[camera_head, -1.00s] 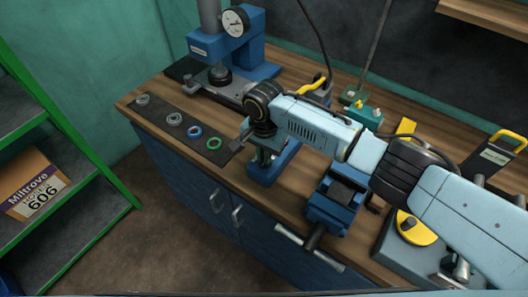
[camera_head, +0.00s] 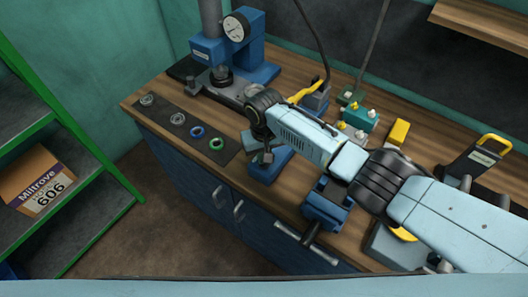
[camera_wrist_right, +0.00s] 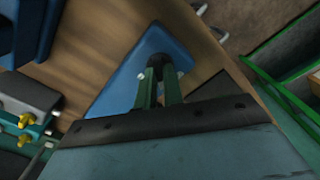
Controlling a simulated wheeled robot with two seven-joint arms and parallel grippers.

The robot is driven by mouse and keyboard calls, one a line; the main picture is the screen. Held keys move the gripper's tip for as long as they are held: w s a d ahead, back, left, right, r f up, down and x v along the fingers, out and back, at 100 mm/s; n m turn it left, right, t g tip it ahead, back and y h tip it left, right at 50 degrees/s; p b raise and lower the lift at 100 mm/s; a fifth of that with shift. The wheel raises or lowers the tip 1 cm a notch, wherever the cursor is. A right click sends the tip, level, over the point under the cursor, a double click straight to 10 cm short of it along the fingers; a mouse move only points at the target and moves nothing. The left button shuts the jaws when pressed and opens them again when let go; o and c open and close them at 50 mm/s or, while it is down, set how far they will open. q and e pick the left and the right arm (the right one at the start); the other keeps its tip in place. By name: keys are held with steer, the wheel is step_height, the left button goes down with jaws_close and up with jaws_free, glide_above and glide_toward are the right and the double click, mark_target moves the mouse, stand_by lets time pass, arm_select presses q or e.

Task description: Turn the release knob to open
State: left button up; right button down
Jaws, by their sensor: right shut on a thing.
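In the right wrist view, my right gripper (camera_wrist_right: 159,84) has its two green fingers closed around a small dark knob (camera_wrist_right: 156,62). The knob stands over a blue base plate (camera_wrist_right: 125,82). In the head view, the blue base (camera_head: 268,168) sits near the bench's front edge, below my right gripper (camera_head: 264,152). My wrist and hand cover the knob and most of the fingers there. Any marking on the knob, and how far it is turned, cannot be made out. My left gripper is not in view.
A blue press with a dial gauge (camera_head: 236,27) stands behind and left. Several rings lie on a dark mat (camera_head: 168,108). A blue vise (camera_head: 327,204) and a teal box with knobs (camera_head: 359,116) are to the right. A green shelf (camera_head: 68,119) stands at left.

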steer(key=n, duration=0.3)
steer(key=shift+r+n+p, duration=0.1)
steer(key=shift+n+p, duration=0.2)
steer(key=shift+n, duration=1.7)
steer(key=c, duration=1.5)
jaws_free()
step_height(320, 180, up, 13)
steer(key=shift+r+p, duration=0.15)
steer(key=shift+p, duration=0.3)
